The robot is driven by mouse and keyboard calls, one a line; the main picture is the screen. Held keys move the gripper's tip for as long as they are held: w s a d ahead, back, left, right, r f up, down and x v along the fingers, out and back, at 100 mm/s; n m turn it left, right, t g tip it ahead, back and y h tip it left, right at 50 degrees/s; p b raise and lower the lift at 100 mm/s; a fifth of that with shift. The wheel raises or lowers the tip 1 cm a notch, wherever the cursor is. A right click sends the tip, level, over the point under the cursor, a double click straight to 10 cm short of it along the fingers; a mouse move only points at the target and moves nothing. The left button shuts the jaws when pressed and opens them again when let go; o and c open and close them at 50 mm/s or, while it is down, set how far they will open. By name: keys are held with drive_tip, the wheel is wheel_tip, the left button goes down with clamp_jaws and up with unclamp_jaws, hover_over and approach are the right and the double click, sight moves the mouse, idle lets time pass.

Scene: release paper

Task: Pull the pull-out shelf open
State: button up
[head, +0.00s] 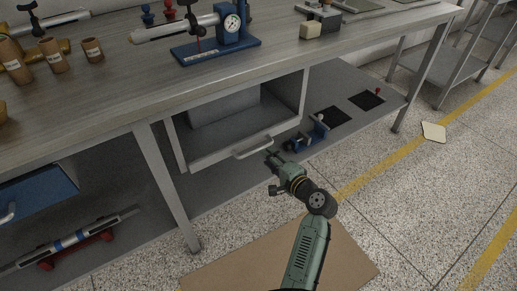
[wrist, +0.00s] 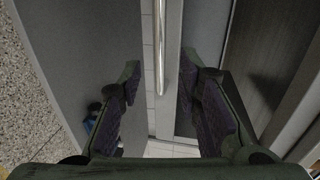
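The pull-out shelf (head: 205,160) is a grey tray under the workbench, with a low front panel and a silver bar handle (head: 252,147). My gripper (head: 270,156) is just to the right of the handle's right end and close to it. In the wrist view the handle (wrist: 159,45) runs as a bright bar down from the top edge, and its lower end lies between the two fingertips (wrist: 160,77). The fingers are apart and hold nothing. I cannot tell whether the bar is deep enough to be between the pads. The shelf's front panel (wrist: 172,105) shows behind the handle.
A table leg (head: 167,185) stands left of the shelf. A lower shelf with blue tools (head: 309,137) and black mats (head: 367,99) is behind my gripper. A blue drawer (head: 35,195) is at left.

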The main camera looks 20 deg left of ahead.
sight(258, 148)
drive_tip(key=x, duration=0.7)
drive_tip(key=shift+w+a, duration=0.15)
drive_tip(key=shift+c, duration=0.2)
clamp_jaws()
idle(0.5)
